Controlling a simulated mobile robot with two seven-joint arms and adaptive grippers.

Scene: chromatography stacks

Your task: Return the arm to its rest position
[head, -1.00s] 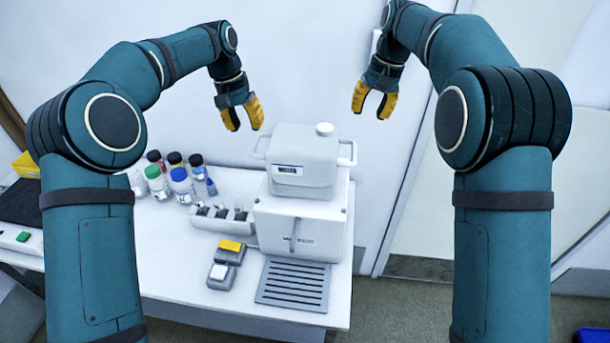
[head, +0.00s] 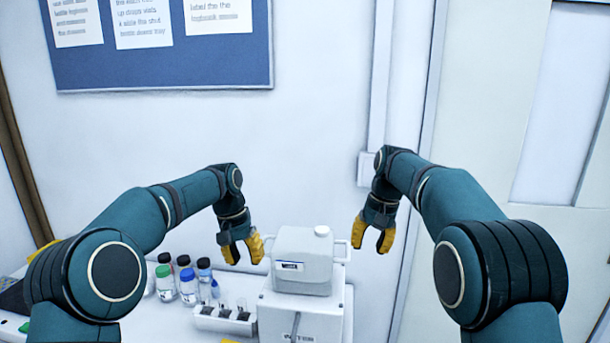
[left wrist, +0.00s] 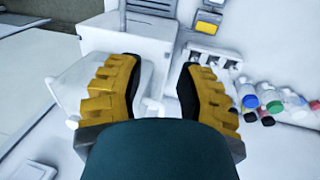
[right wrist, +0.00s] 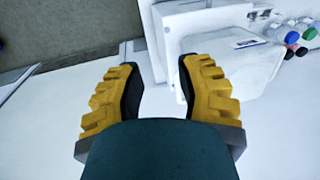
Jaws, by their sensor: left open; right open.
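My left gripper (head: 243,250) is open and empty, in the air just left of the top of the white instrument stack (head: 303,262). In the left wrist view its yellow fingers (left wrist: 158,90) stand apart with nothing between them. My right gripper (head: 371,235) is open and empty, to the right of the stack and a little above its upper unit's handle. In the right wrist view its fingers (right wrist: 160,90) are spread, with the white upper unit (right wrist: 235,65) beside them. Neither gripper visibly touches anything.
Several capped bottles (head: 188,284) and a small white vial rack (head: 222,319) stand left of the stack on the white bench. A blue notice board (head: 160,60) hangs on the wall behind. A door frame (head: 410,200) is at the right.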

